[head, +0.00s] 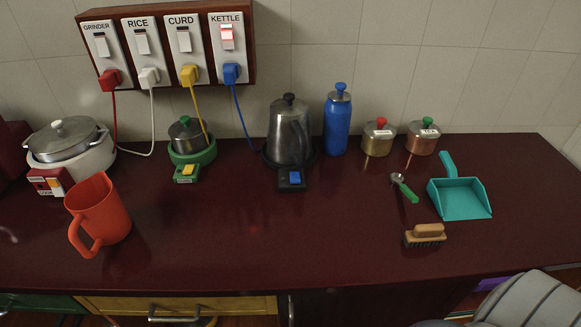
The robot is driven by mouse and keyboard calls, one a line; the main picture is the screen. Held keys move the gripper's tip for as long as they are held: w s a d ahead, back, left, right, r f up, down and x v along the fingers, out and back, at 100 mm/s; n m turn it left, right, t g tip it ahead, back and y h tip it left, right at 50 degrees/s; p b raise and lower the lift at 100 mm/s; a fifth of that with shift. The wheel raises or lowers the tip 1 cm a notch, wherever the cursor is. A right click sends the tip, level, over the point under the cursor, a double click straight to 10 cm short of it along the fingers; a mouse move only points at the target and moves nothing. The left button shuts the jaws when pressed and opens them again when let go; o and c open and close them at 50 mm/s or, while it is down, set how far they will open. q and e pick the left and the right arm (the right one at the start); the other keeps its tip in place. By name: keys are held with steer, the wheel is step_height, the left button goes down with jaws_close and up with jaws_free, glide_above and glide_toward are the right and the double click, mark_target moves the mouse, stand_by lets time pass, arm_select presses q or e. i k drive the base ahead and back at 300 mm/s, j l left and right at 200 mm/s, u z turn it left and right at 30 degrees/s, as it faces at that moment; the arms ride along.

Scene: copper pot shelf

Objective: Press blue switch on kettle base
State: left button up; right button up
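The steel kettle (289,131) with a black lid knob stands upright on its dark base (270,158) towards the back of the counter. The blue switch (295,177) sits on the black block at the front of the base, facing me. Nothing covers it. A blue plug (231,73) is in the wall socket labelled KETTLE, and its blue cord runs down behind the kettle. The KETTLE wall switch (227,37) glows red.
An orange mug (98,212), green-based pot (189,139) and white cooker (70,147) stand left. A blue bottle (337,122), two canisters, a green-handled scoop (405,188), teal dustpan (460,195) and brush (425,235) are right. The counter before the kettle is clear.

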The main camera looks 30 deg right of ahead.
mark_target(295, 178)
steer(key=i+j+z, duration=0.15)
steer(key=j+z, duration=0.75)
steer(key=i+j, duration=0.05)
steer(key=j, duration=0.05)
